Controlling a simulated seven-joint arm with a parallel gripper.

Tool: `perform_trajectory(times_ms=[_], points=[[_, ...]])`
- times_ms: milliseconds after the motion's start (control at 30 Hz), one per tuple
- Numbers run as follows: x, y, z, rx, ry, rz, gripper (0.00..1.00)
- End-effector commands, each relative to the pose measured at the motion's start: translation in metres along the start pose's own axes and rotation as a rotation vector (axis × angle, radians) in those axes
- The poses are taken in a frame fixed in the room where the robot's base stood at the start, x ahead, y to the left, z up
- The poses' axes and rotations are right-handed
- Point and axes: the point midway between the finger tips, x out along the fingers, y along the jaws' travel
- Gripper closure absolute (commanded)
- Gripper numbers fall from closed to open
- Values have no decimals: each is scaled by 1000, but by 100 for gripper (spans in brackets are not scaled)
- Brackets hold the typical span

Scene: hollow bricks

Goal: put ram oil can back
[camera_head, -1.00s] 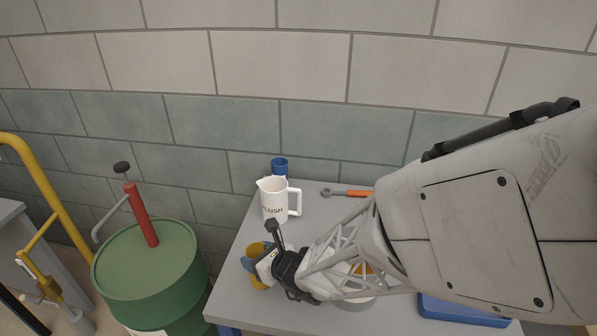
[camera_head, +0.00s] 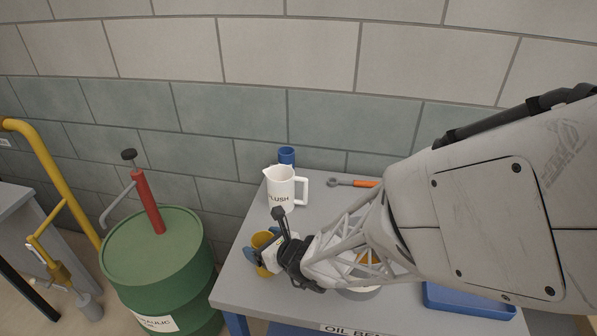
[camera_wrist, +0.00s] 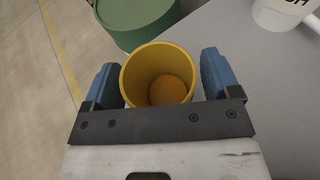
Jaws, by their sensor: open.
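A yellow can (camera_head: 262,239), open at the top, stands near the left edge of the grey bench; no label on it is readable. In the wrist view the yellow can (camera_wrist: 133,77) sits between the two blue fingers, with a round orange shape inside it. My gripper (camera_wrist: 158,78) is open around the can, with a visible gap at the right finger; contact at the left finger cannot be told. In the head view my gripper (camera_head: 259,253) partly hides the can.
A white jug (camera_head: 281,187) and a blue can (camera_head: 287,155) stand behind. An orange-handled wrench (camera_head: 352,183) lies at the back. A blue tray (camera_head: 467,302) is at right. Under my arm is a round grey dish (camera_head: 358,293). A green drum (camera_head: 150,250) stands left of the bench.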

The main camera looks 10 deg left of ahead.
Motion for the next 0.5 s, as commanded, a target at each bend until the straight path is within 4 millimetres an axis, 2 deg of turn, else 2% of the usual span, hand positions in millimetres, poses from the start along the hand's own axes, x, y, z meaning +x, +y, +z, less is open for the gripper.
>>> perform_trajectory(times_ms=[267, 500], points=[[-22, 0, 0, 1, -1, -1, 18], [-57, -1, 0, 1, -2, -2, 18]])
